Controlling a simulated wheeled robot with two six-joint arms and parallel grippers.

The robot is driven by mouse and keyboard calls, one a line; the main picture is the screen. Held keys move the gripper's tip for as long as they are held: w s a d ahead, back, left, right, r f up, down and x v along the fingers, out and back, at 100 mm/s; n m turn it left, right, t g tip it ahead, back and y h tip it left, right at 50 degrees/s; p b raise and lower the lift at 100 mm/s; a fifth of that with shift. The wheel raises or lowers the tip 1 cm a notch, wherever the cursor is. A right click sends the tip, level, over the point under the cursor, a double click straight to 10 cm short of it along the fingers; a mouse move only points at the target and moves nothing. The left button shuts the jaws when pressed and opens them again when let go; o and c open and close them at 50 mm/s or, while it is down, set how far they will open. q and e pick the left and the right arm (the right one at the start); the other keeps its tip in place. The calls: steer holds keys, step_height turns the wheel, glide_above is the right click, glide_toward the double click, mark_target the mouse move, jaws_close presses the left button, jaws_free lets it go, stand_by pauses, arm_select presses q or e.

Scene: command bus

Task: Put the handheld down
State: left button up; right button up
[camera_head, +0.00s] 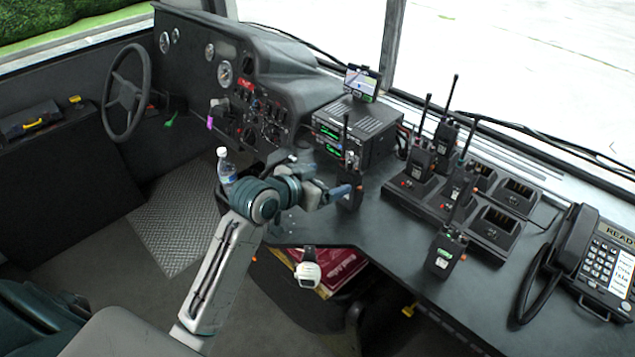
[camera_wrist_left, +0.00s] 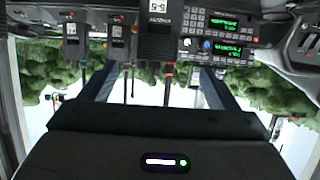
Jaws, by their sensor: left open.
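A black handheld (camera_head: 351,172) with a thin antenna stands upright on the dark counter, in front of the radio unit. My left gripper (camera_head: 346,189) is open, with a blue finger beside this handheld and partly covering it. The left wrist view looks upside down; a handheld marked 5-5 (camera_wrist_left: 160,18) shows there between the spread fingers of my left gripper (camera_wrist_left: 160,72). I cannot tell whether a finger touches it. Another handheld (camera_head: 445,252) stands at the counter's front, before the charger (camera_head: 412,193). Several handhelds are at the charger. My right gripper is out of view.
A radio unit (camera_head: 362,128) with green displays stands behind the gripper. A water bottle (camera_head: 226,168) is left of my arm. A desk phone (camera_head: 588,258) sits at the right. Bare counter (camera_head: 395,232) lies between the gripper and the front handheld.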

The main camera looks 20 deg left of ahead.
arm_select(q)
steer(key=shift+v, duration=1.25)
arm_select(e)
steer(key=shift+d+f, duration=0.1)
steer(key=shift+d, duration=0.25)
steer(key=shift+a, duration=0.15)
